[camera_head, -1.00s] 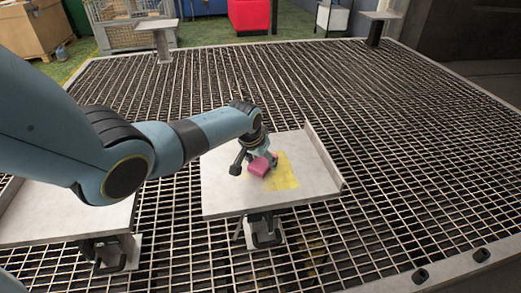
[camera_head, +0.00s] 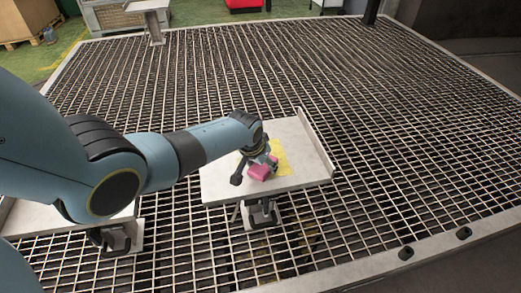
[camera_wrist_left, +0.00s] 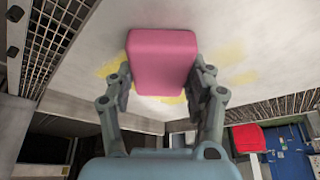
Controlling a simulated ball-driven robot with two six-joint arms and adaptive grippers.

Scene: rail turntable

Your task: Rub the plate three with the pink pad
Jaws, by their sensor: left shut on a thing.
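The pink pad (camera_head: 261,171) is held in my left gripper (camera_head: 257,168), low over a white plate (camera_head: 218,182) with a raised edge on its right side. The left wrist view shows the pad (camera_wrist_left: 162,58) between both fingers of the gripper (camera_wrist_left: 162,85). A yellow patch (camera_head: 283,160) on the plate shows beside and behind the pad, and part of it shows in the wrist view (camera_wrist_left: 232,80). I cannot tell whether the pad touches the plate. No number shows on the plate. My right gripper is not in view.
Another white plate (camera_head: 40,218) stands at the left, partly behind my arm. A small pale stand (camera_head: 153,22) is at the far edge. Dark metal grating (camera_head: 400,150) surrounds the plates, with free room to the right. Two dark knobs (camera_head: 406,253) sit at the front-right rim.

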